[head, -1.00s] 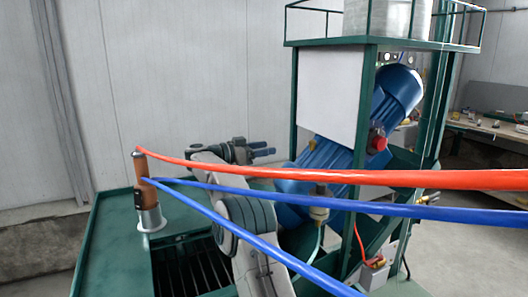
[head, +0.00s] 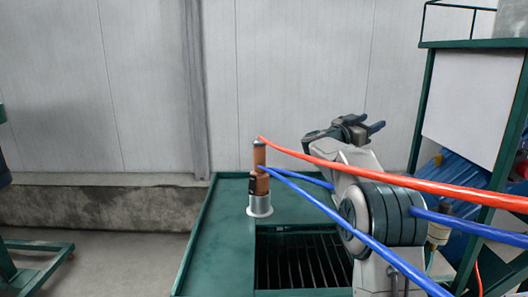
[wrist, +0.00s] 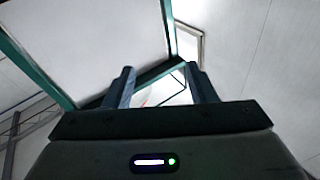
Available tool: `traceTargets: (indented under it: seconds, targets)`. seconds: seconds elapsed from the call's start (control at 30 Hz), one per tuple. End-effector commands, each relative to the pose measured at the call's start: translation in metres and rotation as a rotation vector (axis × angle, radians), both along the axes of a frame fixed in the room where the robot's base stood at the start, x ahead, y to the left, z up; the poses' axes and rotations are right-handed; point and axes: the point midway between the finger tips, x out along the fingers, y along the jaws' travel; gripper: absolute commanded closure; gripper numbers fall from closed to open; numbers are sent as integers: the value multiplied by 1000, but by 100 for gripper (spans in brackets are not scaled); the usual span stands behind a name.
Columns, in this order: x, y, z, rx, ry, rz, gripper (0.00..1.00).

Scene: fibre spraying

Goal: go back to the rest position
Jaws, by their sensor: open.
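My gripper (head: 375,128) is open and empty in the head view, raised above the green table and turned to the right. In the wrist view, my gripper (wrist: 160,88) shows two dark fingers spread apart with nothing between them. The copper-coloured spray tool (head: 260,170) stands upright in a pale metal holder (head: 260,206) on the green table, left of my gripper and apart from it. One orange-red hose (head: 400,181) and blue hoses (head: 385,253) run from the tool to the right, passing in front of my arm.
The green table (head: 205,240) has a dark slatted opening (head: 300,262) in front of the holder. A green frame with a white panel (head: 472,105) and a blue machine part (head: 455,210) stands at right. A green stand (head: 35,260) is at far left. Bare floor lies between.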

Motion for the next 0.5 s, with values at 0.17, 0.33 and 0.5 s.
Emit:
traceTargets:
  seconds: [0.17,0.33,0.5]
  targets:
    - [-2,58,30,-45,21,378,49]
    - [-26,117,19,-17,137,699,49]
    - [-78,166,-23,77,337,948,49]
